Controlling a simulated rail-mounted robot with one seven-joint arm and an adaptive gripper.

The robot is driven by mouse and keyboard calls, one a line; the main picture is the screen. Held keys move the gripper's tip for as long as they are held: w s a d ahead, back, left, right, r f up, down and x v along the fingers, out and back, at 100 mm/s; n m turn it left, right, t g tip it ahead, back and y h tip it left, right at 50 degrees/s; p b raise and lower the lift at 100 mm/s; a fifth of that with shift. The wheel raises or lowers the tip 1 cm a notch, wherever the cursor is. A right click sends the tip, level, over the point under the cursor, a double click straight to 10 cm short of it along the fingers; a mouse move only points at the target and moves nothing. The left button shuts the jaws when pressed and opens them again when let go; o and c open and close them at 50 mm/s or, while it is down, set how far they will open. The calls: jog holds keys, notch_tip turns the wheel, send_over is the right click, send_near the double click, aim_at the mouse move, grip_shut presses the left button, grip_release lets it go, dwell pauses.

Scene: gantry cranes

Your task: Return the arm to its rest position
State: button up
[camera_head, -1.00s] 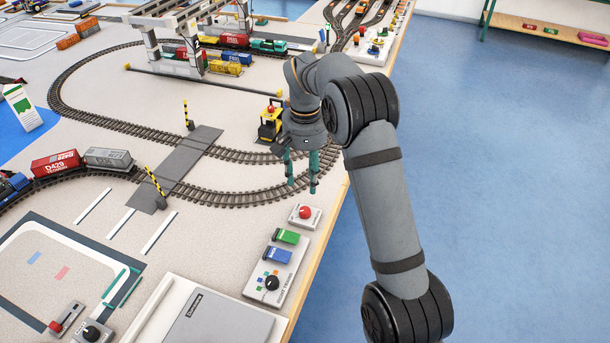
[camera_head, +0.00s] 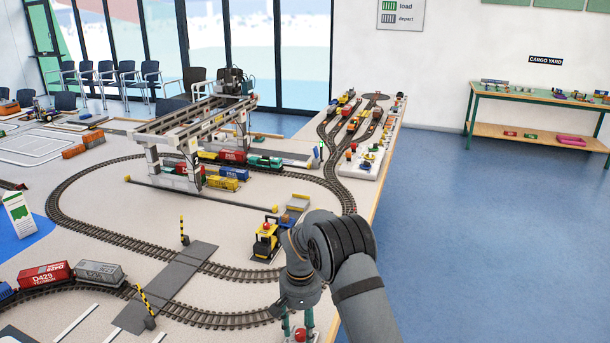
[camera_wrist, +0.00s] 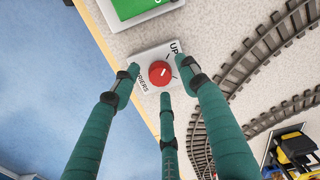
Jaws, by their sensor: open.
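My gripper (camera_head: 298,328) is at the bottom of the head view, over the table's right edge side, pointing down. Its green fingers are spread and hold nothing. In the wrist view, my gripper (camera_wrist: 160,80) has three fingers spread around a red round knob (camera_wrist: 159,72) on a small white plate (camera_wrist: 148,58) lettered "UP". The red knob (camera_head: 299,335) also shows between the fingers in the head view. I cannot tell whether the fingertips touch the plate. My grey arm reaches in from the bottom right.
A yellow and black toy vehicle (camera_head: 266,241) stands just behind my gripper. Track (camera_head: 220,271) loops around the table, with a gantry crane (camera_head: 190,125) at the back. A striped barrier (camera_head: 146,303) stands left. Blue floor (camera_head: 470,250) on the right is clear.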

jog(key=shift+f, duration=0.45)
jog(key=shift+r, duration=0.1)
jog(key=shift+r, duration=0.1)
